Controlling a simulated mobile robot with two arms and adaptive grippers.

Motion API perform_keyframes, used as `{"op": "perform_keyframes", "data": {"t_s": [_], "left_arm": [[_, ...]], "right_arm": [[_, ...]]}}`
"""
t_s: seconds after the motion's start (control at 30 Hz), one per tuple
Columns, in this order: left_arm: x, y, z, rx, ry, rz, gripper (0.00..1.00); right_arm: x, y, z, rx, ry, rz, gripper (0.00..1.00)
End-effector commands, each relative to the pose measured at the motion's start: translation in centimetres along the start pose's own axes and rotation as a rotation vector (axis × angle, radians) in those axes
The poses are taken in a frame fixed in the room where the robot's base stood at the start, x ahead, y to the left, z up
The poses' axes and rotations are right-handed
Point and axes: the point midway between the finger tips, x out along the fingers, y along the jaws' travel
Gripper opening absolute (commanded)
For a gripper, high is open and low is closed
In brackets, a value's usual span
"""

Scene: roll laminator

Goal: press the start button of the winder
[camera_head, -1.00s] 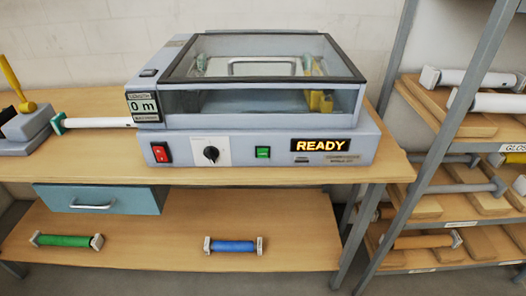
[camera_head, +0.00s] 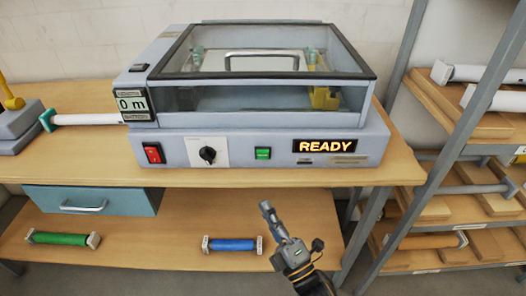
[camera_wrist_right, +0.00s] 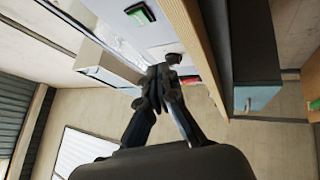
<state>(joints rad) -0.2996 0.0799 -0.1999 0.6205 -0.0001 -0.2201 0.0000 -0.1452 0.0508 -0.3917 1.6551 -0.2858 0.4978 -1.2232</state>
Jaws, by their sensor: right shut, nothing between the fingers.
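The winder (camera_head: 230,140) is a grey machine with a clear lid on the bench. Its front panel has a lit READY display (camera_head: 325,146), a green button (camera_head: 263,153), a black knob (camera_head: 208,155) and a red switch (camera_head: 153,153). My right gripper (camera_head: 266,208) is shut and empty, in front of the bench and below the green button, apart from it. In the right wrist view the shut fingertips (camera_wrist_right: 163,74) show, with the green button (camera_wrist_right: 140,14) near the top edge. My left gripper is not in view.
The bench edge (camera_head: 230,178) lies below the panel, with a teal drawer (camera_head: 90,201) at left. A green roll (camera_head: 62,238) and a blue roll (camera_head: 232,245) lie on the lower shelf. A rack (camera_head: 450,150) with several rolls stands at right.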

Motion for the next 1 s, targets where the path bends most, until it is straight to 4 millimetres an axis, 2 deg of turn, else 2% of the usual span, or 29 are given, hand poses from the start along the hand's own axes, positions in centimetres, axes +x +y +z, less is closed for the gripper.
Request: {"op": "perform_keyframes", "data": {"t_s": [0.03, 0.1, 0.2, 0.3, 0.73, 1.0], "left_arm": [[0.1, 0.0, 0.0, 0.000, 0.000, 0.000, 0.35], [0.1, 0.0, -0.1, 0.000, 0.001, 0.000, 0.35], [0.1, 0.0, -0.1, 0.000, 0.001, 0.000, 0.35], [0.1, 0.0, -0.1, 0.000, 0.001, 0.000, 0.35], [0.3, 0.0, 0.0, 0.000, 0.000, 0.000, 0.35], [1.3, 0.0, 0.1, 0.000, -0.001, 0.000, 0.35]], "right_arm": [[0.5, 1.5, -0.5, -0.033, 0.015, 0.042, 0.00], [1.0, 3.3, -1.0, -0.074, 0.029, 0.089, 0.00], [1.4, 5.0, -1.5, -0.115, 0.043, 0.136, 0.00], [1.6, 5.8, -1.7, -0.135, 0.048, 0.157, 0.00], [1.8, 5.8, -1.6, -0.138, 0.049, 0.161, 0.00], [4.1, 4.7, 0.0, -0.139, 0.050, 0.161, 0.00]]}}
